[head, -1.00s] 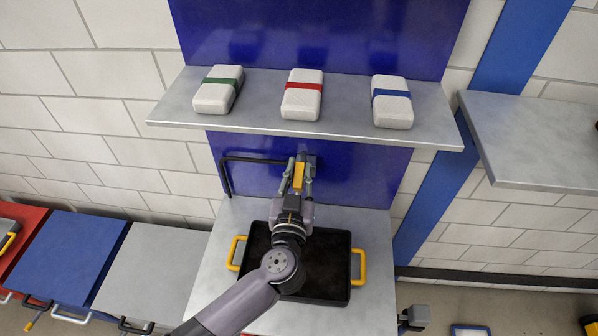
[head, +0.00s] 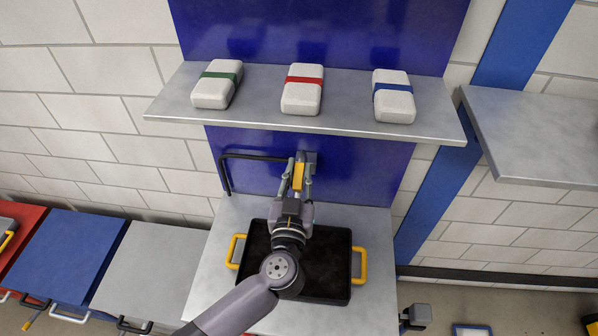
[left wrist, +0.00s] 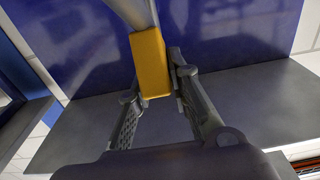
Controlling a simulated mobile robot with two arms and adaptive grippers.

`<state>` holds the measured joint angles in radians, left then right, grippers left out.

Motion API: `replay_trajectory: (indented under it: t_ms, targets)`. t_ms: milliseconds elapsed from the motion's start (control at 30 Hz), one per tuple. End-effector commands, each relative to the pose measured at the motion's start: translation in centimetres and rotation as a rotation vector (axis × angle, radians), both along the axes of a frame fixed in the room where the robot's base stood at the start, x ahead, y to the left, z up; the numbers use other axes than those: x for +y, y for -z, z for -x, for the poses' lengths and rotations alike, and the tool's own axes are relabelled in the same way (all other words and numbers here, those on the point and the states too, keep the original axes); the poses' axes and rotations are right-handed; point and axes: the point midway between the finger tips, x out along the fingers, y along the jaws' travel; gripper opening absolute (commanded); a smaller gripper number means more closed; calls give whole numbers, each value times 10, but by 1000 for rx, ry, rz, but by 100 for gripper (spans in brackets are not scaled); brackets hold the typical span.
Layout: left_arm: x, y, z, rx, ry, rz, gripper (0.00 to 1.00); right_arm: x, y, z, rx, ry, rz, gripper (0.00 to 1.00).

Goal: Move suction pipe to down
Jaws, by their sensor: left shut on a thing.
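A yellow grip (head: 298,178) sits at the end of a pale grey bar at the blue back panel, below the shelf. My left gripper (head: 299,182) is shut on this yellow grip. In the left wrist view, the yellow grip (left wrist: 151,62) is between the two fingers (left wrist: 156,85), with the grey bar (left wrist: 130,12) running up from it. A black bent pipe (head: 250,157) runs along the panel to the left and turns down; its joint with the grip is hidden. My right gripper is not in view.
A black tray (head: 325,297) with yellow handles stands on the grey table under my left arm. A grey shelf (head: 260,115) above bears three white blocks with green, red and blue bands. Blue and grey tables (head: 150,270) stand at the left; another shelf (head: 530,140) is at the right.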

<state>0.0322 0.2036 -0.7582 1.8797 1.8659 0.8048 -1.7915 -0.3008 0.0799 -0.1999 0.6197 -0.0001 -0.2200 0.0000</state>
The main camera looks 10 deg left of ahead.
Motion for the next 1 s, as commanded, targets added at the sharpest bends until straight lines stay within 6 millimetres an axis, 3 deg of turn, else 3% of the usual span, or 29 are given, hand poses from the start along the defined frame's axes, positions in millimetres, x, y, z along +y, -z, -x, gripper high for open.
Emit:
replay_trajectory:
  t_ms: [33,700,1000]
  targets:
    - [0,11,3,-16,1,0,0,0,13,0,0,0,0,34]
    - [-1,89,47,-392,2,1,0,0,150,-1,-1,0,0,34]
    - [-1,111,55,-513,2,1,0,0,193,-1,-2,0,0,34]
